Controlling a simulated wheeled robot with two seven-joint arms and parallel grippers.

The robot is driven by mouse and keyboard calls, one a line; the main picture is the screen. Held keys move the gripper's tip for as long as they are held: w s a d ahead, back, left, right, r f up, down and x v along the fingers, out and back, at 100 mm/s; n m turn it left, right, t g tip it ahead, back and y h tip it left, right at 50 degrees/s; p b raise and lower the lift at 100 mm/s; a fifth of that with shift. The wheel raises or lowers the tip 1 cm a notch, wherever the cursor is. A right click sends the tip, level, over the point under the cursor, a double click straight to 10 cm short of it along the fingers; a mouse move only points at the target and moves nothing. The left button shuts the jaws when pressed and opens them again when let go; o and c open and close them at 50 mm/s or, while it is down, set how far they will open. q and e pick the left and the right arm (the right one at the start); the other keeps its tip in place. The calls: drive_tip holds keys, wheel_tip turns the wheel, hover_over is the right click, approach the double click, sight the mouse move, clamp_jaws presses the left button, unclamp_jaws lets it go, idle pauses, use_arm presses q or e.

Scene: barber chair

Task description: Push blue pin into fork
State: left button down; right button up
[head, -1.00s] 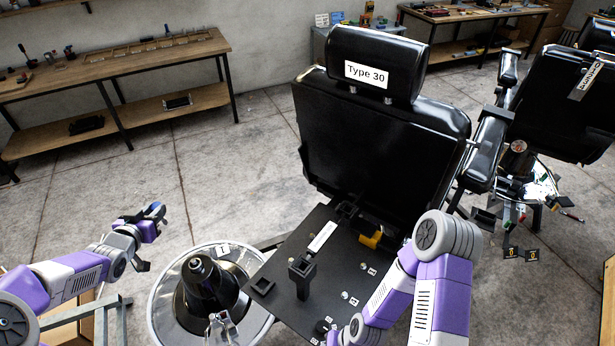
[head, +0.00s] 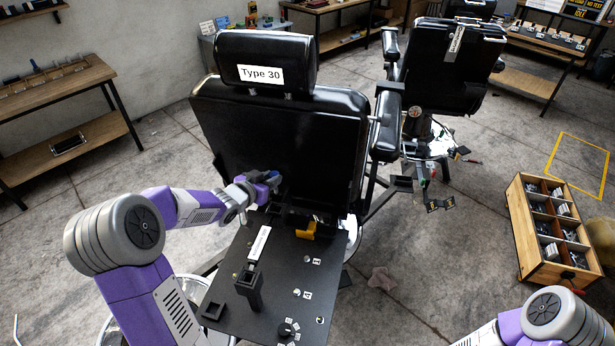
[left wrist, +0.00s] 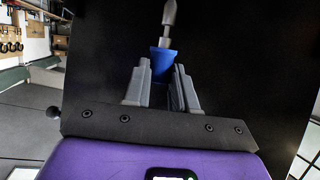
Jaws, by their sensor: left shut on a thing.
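My left gripper (head: 270,183) is at the lower part of the black chair back, above the far edge of the black plate (head: 222,268). In the left wrist view its grey fingers (left wrist: 164,88) are shut on the blue pin (left wrist: 160,62). The pin has a blue collar and a grey metal shaft with a tapered tip pointing away from the fingers. A trace of blue shows at the gripper in the head view. I cannot clearly make out the fork; dark parts at the plate's far edge are partly hidden by the gripper. My right gripper is out of view.
The chair back (head: 285,130) labelled Type 30 stands beyond the plate. A divided wooden bin (head: 529,238) stands at right.

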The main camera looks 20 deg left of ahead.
use_arm(q)
drive_tip(key=shift+a, duration=0.1)
idle(0.3)
drive_tip(key=f+b, duration=0.1)
drive_tip(key=f, duration=0.1)
drive_tip(key=f+b, duration=0.4)
drive_tip(key=shift+s, duration=0.3)
drive_tip(key=shift+f+b, duration=0.95)
drive_tip(key=shift+f, duration=0.2)
idle(1.5)
drive_tip(key=shift+r, duration=0.2)
drive_tip(key=shift+r+p, duration=0.75)
drive_tip(key=shift+p, duration=0.15)
